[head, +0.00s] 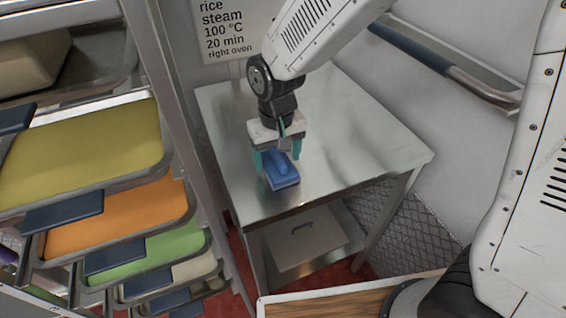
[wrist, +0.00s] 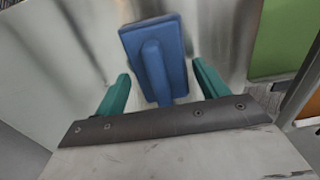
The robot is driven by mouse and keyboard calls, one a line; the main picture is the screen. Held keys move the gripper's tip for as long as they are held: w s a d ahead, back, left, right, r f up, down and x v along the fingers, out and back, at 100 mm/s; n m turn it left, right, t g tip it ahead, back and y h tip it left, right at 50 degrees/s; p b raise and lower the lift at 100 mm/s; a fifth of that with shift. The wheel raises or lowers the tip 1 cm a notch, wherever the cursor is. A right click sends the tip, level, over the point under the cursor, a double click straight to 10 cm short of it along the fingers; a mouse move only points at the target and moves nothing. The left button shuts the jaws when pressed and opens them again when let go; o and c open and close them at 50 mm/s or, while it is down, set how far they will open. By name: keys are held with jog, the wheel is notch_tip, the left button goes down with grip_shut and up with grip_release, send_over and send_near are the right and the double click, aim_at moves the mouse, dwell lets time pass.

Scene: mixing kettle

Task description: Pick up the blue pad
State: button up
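The blue pad (head: 283,177) is a small block with a raised grip along its top. It rests on the steel table (head: 340,125), near its left side. My gripper (head: 278,162) hangs over the pad, pointing down, with its teal fingers spread. In the wrist view the blue pad (wrist: 153,55) lies ahead of and partly between the two teal fingertips of my gripper (wrist: 161,82). Gaps show on both sides of the raised grip, and neither finger appears to touch it.
A rack with several coloured trays (head: 115,215) stands to the left of the table. A printed sign (head: 228,28) hangs on the wall behind. A grey box (head: 303,237) sits on the shelf below. A blue-and-steel handle (head: 450,68) is on the right wall. The tabletop right of the pad is clear.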

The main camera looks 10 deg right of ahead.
jog(key=c, duration=0.8)
jog(key=shift+r, duration=0.15)
